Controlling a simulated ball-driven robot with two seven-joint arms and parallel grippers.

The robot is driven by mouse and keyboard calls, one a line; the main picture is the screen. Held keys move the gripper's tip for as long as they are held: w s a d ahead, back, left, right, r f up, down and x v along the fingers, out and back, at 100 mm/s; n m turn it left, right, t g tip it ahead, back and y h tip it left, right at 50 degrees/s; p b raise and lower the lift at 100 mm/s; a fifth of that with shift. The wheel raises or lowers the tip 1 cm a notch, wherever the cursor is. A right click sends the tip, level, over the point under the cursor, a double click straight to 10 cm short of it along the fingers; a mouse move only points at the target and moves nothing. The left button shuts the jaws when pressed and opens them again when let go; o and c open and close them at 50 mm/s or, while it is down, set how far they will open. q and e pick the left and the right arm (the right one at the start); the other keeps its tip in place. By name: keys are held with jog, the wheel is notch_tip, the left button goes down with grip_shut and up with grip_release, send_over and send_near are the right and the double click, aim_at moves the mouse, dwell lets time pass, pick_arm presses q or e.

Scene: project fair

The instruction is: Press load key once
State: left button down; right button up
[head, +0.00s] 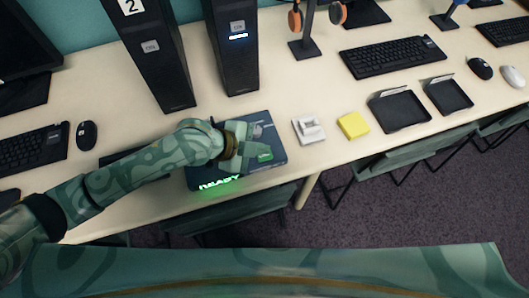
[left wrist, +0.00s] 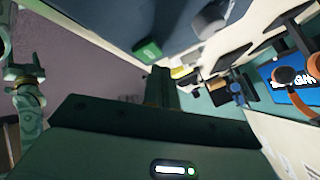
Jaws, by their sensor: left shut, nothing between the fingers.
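A dark blue box (head: 205,177) lies on the table with a lit green READY sign (head: 219,183) along its front. A green key (head: 265,154) stands on its top; it also shows in the left wrist view (left wrist: 147,50). Its label is too small to read, so I cannot tell if it is the load key. My left gripper (head: 247,147) is shut and empty over the box, close beside the green key. Contact is not clear. My right gripper (left wrist: 24,72) seems to show at the left wrist view's left edge, too small to tell its jaws.
Two black towers (head: 153,60) (head: 233,50) stand behind the box. To its right lie a white switch-like piece (head: 309,130), a yellow block (head: 353,125) and two black trays (head: 400,111) (head: 449,95). A keyboard (head: 393,57) and headphone stand (head: 306,45) are farther back.

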pick_arm(q)
jog(key=shift+f, duration=0.1)
dwell(0.7)
jog(key=shift+f, duration=0.3)
jog(key=shift+f, duration=0.4)
dwell(0.6)
jog(key=shift+r, duration=0.1)
jog(key=shift+r+p, duration=0.65)
jog(key=shift+r, duration=0.15)
notch_tip(320, 180, up, 5)
jog(key=p, duration=0.4)
jog(key=shift+p, duration=0.3)
jog(key=shift+f, duration=0.1)
